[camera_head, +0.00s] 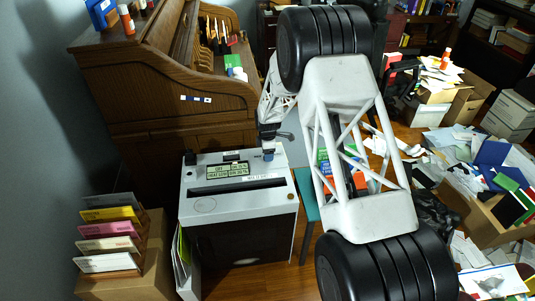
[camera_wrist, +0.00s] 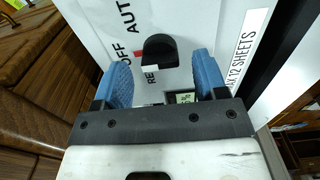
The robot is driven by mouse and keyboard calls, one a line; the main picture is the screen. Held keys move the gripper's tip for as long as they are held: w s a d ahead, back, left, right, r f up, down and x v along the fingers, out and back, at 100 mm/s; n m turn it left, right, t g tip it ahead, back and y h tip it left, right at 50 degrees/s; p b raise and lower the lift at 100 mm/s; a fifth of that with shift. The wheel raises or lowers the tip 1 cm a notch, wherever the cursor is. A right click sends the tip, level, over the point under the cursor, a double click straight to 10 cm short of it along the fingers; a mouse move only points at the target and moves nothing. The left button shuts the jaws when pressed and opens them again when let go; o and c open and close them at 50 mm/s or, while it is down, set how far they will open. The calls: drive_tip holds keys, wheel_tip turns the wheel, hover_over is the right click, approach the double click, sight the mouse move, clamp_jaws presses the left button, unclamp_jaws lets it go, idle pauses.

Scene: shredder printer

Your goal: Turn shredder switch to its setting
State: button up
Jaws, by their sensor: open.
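The white shredder (camera_head: 240,204) stands beside the wooden desk, with a dark slot and a small display on top. In the wrist view, its black switch knob (camera_wrist: 160,50) stands on the white panel (camera_wrist: 92,22), with the printed words OFF and AUTO and a partly covered word starting RE around it. My gripper (camera_wrist: 162,66) is open. Its two blue fingers are on either side of the knob, with gaps showing. Which setting the knob points to is hard to tell. In the head view, my gripper (camera_head: 268,147) is at the shredder's back right top edge, and the knob cannot be made out.
The roll-top desk (camera_head: 160,90) stands behind the shredder. A box with a rack of coloured paper trays (camera_head: 110,235) is at the front left. Paper piles and cartons (camera_head: 490,170) cover the floor at right. A teal chair (camera_head: 308,205) is close to the shredder's right side.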

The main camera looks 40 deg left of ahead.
drive_tip(key=shift+f, duration=0.45)
drive_tip(key=shift+c, duration=0.5)
drive_tip(key=c, duration=0.8)
drive_tip(key=shift+m, duration=0.4)
drive_tip(key=m, duration=1.1)
